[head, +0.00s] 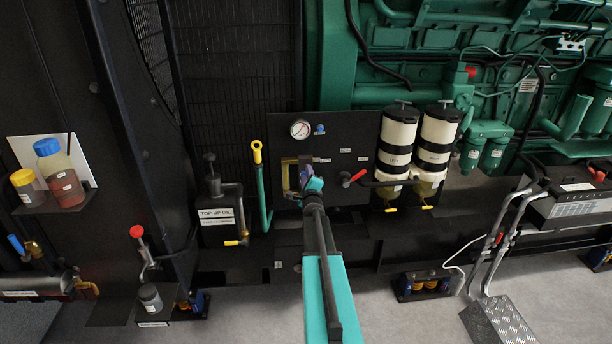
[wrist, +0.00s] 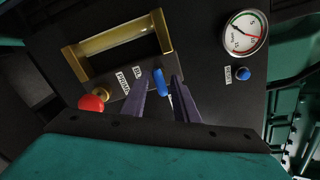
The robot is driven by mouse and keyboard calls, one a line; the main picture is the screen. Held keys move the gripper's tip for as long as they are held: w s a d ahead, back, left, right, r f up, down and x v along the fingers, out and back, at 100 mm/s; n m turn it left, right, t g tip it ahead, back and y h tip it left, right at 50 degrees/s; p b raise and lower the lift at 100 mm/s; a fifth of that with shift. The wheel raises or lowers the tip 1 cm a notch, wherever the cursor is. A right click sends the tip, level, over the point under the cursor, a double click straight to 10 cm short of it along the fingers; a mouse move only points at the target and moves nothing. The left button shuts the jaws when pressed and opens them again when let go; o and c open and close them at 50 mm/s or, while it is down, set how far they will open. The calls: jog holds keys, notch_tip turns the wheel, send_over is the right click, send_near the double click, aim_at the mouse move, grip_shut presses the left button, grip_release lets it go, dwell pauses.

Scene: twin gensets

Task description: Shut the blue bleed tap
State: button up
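A blue tap handle (wrist: 161,82) shows in the wrist view, upright in the picture, beside small white labels on the black panel. My gripper (wrist: 165,92) is open, with its two dark fingers reaching toward the panel. The handle lies between or just beyond the fingertips; I cannot tell whether they touch it. In the head view my gripper (head: 305,183) is at the panel and its wrist hides the handle. A second, round blue knob (wrist: 242,73) sits below the gauge, and also shows in the head view (head: 320,128).
A brass-framed window (wrist: 118,42) and a red knob (wrist: 93,102) are close to the fingers. The pressure gauge (wrist: 245,34) is at right. In the head view, a red-handled lever (head: 352,178) and two filter bowls (head: 398,140) stand right of my gripper.

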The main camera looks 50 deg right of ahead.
jog(key=b+v, duration=0.3)
jog(key=v, duration=1)
dwell(0.4)
dwell(0.5)
